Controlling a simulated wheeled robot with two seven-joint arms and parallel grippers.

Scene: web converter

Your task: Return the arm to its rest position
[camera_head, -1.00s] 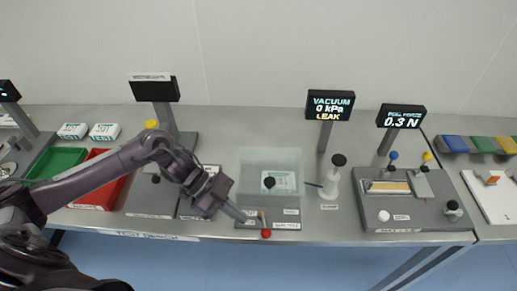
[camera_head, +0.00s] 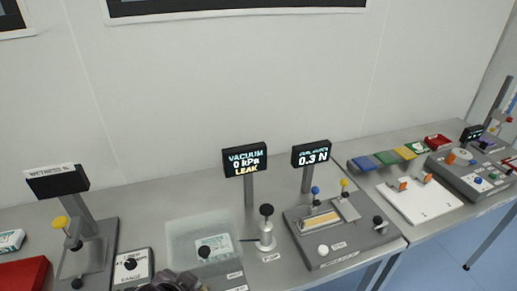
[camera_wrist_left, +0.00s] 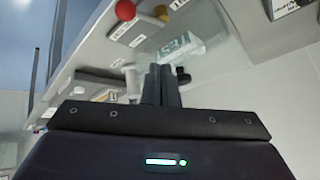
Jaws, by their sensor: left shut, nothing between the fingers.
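My left gripper (camera_wrist_left: 161,84) shows in the left wrist view with its two dark fingers together and nothing between them. In the head view only a dark part of my left arm (camera_head: 176,283) shows at the bottom edge, in front of the clear vacuum box. The fingertips are hidden there. My right arm and gripper are not in view.
The clear vacuum box (camera_head: 180,238) and white pump (camera_head: 266,236) stand on the bench. The vacuum display (camera_head: 244,160) reads 0 kPa, LEAK. The peel force tester (camera_head: 330,243) stands to the right. In the wrist view a red knob (camera_wrist_left: 125,10) is near.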

